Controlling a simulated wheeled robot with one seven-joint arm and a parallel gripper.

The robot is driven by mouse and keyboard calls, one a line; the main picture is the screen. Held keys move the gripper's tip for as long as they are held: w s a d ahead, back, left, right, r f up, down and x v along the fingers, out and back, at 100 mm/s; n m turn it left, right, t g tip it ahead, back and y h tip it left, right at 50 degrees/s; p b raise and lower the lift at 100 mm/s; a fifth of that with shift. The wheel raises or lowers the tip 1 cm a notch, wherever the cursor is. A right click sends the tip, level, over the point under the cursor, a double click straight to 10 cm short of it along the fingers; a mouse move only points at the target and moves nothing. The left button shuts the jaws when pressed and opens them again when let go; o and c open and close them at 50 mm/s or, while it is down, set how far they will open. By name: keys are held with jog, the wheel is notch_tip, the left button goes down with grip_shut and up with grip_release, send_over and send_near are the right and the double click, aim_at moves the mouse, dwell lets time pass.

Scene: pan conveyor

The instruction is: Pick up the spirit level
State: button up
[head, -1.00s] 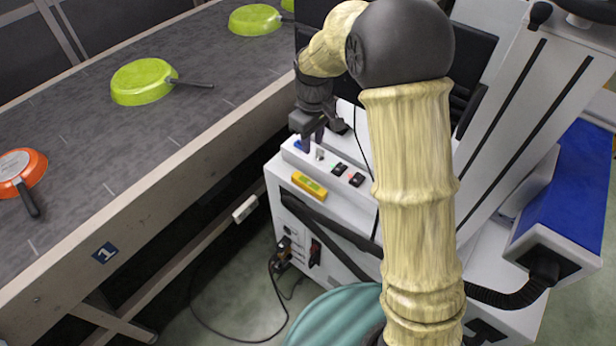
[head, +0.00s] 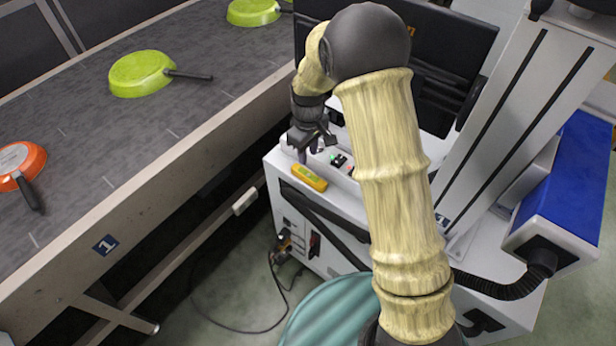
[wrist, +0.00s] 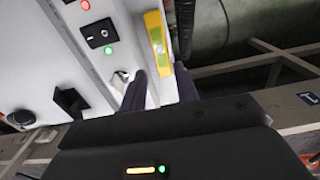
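The spirit level (head: 309,178) is a small yellow bar with a greenish vial. It lies near the front edge of the white machine top. It also shows in the wrist view (wrist: 156,42), upper middle, just beyond the fingertips. My gripper (head: 303,155) is just above and behind the level in the head view. In the wrist view my gripper (wrist: 161,82) has its two dark fingers apart, with nothing between them. The level lies ahead of the gap between them, and no contact is visible.
The white machine (head: 300,222) has switches and lit buttons (head: 338,160) close to my gripper, and a black monitor behind. A conveyor (head: 85,130) at left carries green and orange pans. A teal round object (head: 325,318) stands in front.

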send_over(309, 175)
jog(key=shift+a+f, duration=0.1)
jog(key=shift+f, duration=1.95)
jog(key=shift+f+p, duration=0.55)
jog(key=shift+f, duration=2.05)
jog(key=c, duration=0.7)
jog(key=shift+o, duration=0.2)
